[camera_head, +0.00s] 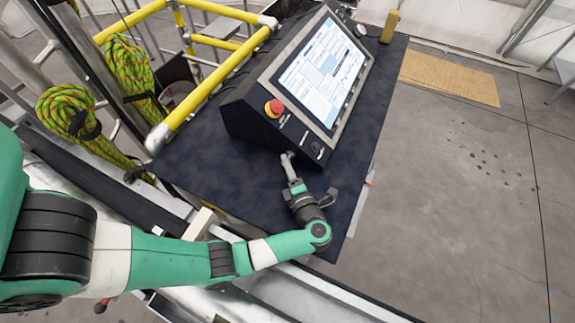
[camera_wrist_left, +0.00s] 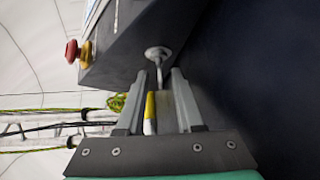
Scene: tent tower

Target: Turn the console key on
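The dark console (camera_head: 252,115) with a lit screen (camera_head: 325,70) stands on a dark table. In the left wrist view, a silver key-like part (camera_wrist_left: 158,53) with a round base and thin stem sticks out of the console face. My left gripper (camera_head: 287,158) is at the console's lower front edge. In the left wrist view its fingertips (camera_wrist_left: 160,72) are apart, with the stem between them and visible gaps beside it. In the head view the gripper hides most of the key. My right gripper is in neither view.
A red emergency button (camera_head: 274,108) on a yellow base sits on the console near my gripper. A dark knob (camera_head: 317,147) is to its right. Yellow railing (camera_head: 215,85) and coiled ropes (camera_head: 68,110) stand left. The dark tabletop (camera_head: 360,135) is clear at right.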

